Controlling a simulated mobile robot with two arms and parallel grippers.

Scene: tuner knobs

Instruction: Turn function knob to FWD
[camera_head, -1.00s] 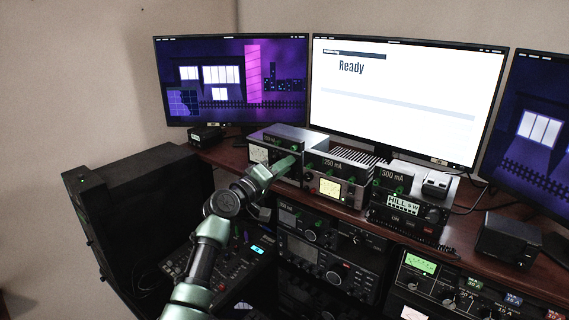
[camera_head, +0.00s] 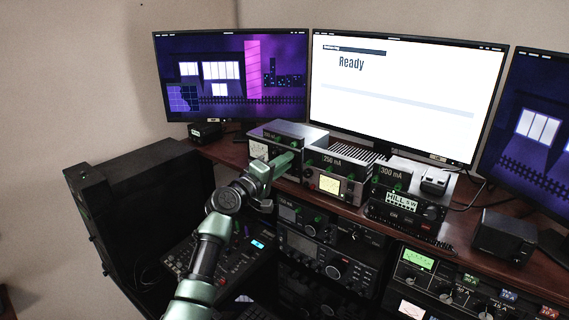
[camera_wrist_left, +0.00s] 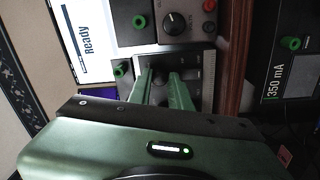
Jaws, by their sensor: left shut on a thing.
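My left gripper (camera_head: 284,163) reaches the front of the left-hand radio unit (camera_head: 259,151) on the wooden shelf. In the left wrist view its two green fingers (camera_wrist_left: 161,80) are closed around a small dark knob on the panel. The fingers mostly hide this knob, and neither its label nor its pointer setting can be read, so I cannot confirm from lettering that it is the function knob. A separate black knob with a white pointer (camera_wrist_left: 175,22) shows on a neighbouring panel. My right gripper is in neither view.
The middle unit with a lit yellow meter (camera_head: 329,185) stands right of my gripper. The unit marked 300 mA (camera_head: 392,172) is further right. Monitors (camera_head: 395,95) stand behind. A black cabinet (camera_head: 140,170) is at the left, with more radios (camera_head: 322,258) below the shelf.

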